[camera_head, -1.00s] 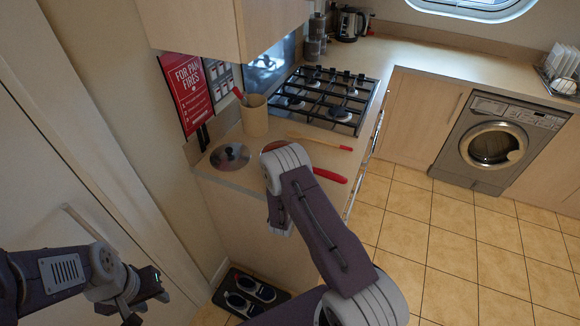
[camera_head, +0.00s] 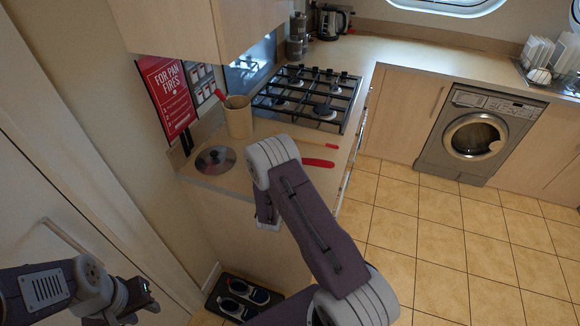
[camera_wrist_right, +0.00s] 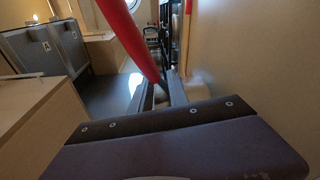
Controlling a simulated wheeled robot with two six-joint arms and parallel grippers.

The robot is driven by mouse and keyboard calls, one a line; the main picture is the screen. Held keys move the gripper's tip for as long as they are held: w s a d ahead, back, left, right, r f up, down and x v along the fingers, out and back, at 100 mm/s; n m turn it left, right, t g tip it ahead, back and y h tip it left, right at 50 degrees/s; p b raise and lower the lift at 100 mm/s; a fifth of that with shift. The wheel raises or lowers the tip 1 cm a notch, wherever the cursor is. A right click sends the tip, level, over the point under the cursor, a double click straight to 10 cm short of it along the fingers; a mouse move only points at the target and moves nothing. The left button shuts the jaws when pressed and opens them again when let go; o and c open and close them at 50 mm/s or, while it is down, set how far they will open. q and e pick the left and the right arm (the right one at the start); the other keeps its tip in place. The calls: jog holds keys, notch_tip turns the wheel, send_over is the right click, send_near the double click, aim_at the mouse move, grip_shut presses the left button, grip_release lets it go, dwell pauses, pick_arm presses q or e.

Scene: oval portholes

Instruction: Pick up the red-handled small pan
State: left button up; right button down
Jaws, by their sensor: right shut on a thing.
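The red handle (camera_head: 318,162) of the small pan shows just right of my right arm in the head view. The pan's body is hidden behind that arm. In the right wrist view the red handle (camera_wrist_right: 124,38) runs down between the fingers of my right gripper (camera_wrist_right: 168,92), which is shut on it. The right gripper itself is hidden in the head view. I cannot tell whether the pan touches the counter. My left gripper (camera_head: 143,302) is at the lower left, away from the counter; its jaw opening is unclear.
A round lid (camera_head: 214,160) lies on the counter (camera_head: 222,184). A utensil pot (camera_head: 239,118) and the black gas hob (camera_head: 308,97) stand behind. A red-tipped wooden utensil (camera_head: 331,146) lies near the pan handle. Shoes (camera_head: 242,295) sit on a floor mat. Tiled floor at right is clear.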

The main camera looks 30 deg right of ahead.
jog(key=s+d+r+b, duration=0.2)
jog(key=s+d+r, duration=0.3)
jog(key=d+r, duration=0.3)
jog(key=shift+s+d+r, duration=0.15)
jog(key=shift+s+d, duration=0.15)
jog(key=shift+d, duration=0.9)
